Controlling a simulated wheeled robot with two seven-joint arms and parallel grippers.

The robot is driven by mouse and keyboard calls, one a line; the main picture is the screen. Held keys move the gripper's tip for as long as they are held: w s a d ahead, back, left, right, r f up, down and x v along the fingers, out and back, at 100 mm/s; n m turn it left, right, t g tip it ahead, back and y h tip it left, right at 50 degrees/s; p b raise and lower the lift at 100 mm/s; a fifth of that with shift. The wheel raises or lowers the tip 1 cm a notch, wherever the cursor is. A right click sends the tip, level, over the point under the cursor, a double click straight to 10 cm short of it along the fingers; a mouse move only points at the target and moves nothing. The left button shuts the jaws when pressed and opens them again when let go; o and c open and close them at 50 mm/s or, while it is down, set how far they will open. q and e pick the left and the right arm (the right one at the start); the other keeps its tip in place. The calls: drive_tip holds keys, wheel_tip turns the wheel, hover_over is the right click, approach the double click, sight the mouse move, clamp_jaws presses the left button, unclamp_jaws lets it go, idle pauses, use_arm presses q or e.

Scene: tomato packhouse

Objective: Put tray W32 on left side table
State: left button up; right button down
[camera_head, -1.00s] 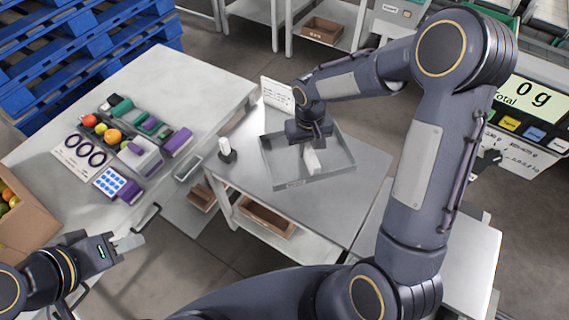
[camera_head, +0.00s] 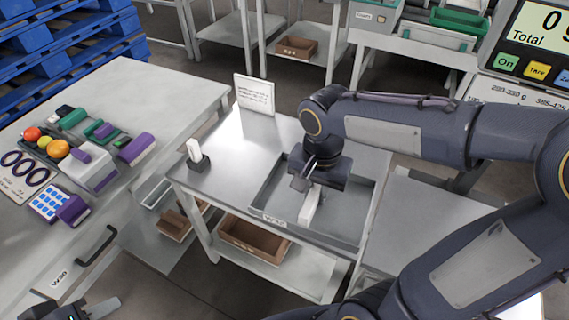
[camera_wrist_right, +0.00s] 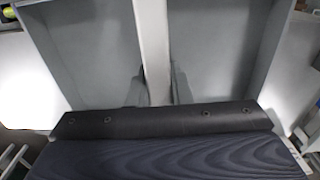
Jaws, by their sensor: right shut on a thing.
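Tray W32 (camera_head: 273,219) is a shallow grey metal tray with a white upright grip bar in its middle, seen in the head view over the middle metal table (camera_head: 225,185). My right gripper (camera_head: 311,190) points down into the tray and is shut on this bar. In the right wrist view the bar (camera_wrist_right: 152,40) runs between the two dark fingers, with tray floor on both sides. I cannot tell whether the tray rests on the table or hangs just above it. My left gripper (camera_head: 98,309) is mostly cut off at the lower left, so its opening is unclear.
A small stand with a white piece (camera_head: 197,155) and a white sign (camera_head: 255,94) are left of and behind the tray. The left table (camera_head: 165,95) carries fruit and boxes, with bare surface at its back. A brown crate (camera_head: 250,238) sits on the shelf below.

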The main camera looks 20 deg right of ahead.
drive_tip(key=shift+s+d, duration=0.15)
drive_tip(key=shift+m, duration=0.3)
drive_tip(key=w+f, duration=0.1)
drive_tip(key=w, duration=0.1)
drive_tip(key=w+d+f, duration=0.1)
drive_tip(key=w, duration=0.1)
drive_tip(key=w+d+f, duration=0.1)
drive_tip(key=w, duration=0.2)
drive_tip(key=shift+d+f+b, duration=0.25)
drive_tip(key=shift+b, duration=0.05)
drive_tip(key=w+f, duration=0.1)
drive_tip(key=w+d+f, duration=0.1)
drive_tip(key=w+f, duration=0.2)
drive_tip(key=f, duration=0.1)
drive_tip(key=shift+w+d+f+b, duration=0.1)
drive_tip(key=shift+w+d+b, duration=0.25)
drive_tip(key=shift+w, duration=0.05)
drive_tip(key=shift+w+d+f+b, duration=0.1)
drive_tip(key=shift+w+f+b, duration=0.1)
drive_tip(key=shift+f, duration=0.8)
drive_tip(key=shift+w+d+f+b, duration=0.1)
drive_tip(key=shift+w+f+b, duration=0.1)
drive_tip(key=shift+f, duration=0.8)
drive_tip(key=shift+f, duration=0.1)
drive_tip(key=shift+f, duration=0.15)
drive_tip(key=c, duration=1.3)
unclamp_jaws()
